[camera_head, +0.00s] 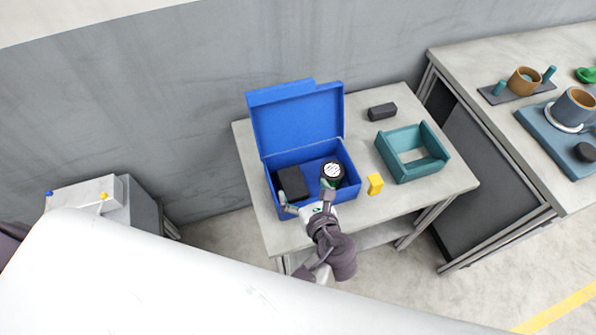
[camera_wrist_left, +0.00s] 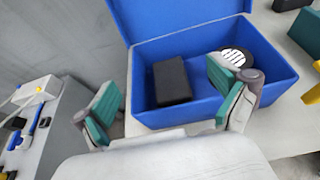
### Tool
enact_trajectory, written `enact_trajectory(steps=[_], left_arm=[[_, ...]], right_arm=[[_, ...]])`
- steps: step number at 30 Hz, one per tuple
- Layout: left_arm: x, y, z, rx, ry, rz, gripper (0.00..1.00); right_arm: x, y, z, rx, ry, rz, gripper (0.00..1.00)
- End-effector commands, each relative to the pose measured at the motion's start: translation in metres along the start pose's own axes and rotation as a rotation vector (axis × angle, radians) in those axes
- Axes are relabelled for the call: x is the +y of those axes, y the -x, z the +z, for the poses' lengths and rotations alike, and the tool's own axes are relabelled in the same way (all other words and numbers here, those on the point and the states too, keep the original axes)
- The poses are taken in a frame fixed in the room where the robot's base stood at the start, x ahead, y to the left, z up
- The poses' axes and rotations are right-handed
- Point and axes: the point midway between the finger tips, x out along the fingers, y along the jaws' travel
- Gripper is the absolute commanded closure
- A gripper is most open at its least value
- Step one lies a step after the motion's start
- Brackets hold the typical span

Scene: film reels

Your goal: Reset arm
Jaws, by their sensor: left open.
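My left gripper (camera_head: 305,198) is at the front edge of an open blue box (camera_head: 296,140) on the table. It is open and empty, and its two green-padded fingers are spread wide in the left wrist view (camera_wrist_left: 165,108). The box lid stands up at the back. Inside the box lie a black block (camera_head: 292,183) at the left and a round black item with a white striped top (camera_head: 333,171) at the right. Both also show inside the box in the left wrist view. My right gripper is not in view.
A teal open tray (camera_head: 436,148), a dark block (camera_head: 382,111) and a yellow piece (camera_head: 375,184) are on the same table, right of the box. A second table (camera_head: 465,60) at the right holds cups and a blue tray. A grey wall stands behind.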

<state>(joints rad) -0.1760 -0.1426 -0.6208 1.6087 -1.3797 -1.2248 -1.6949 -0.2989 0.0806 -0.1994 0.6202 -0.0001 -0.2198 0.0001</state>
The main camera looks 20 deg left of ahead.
Motion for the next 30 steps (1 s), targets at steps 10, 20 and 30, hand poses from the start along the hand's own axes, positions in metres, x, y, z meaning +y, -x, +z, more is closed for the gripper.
enact_trajectory(steps=[10,20,30], left_arm=[[0.000,0.008,-0.001,0.000,0.001,0.000,0.03],[0.000,0.008,0.000,0.000,0.001,0.000,0.03],[0.105,-0.001,-0.032,0.308,0.839,0.287,0.03]], right_arm=[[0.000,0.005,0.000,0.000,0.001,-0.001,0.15],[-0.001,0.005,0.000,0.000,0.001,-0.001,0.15],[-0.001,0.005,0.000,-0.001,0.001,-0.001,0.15]])
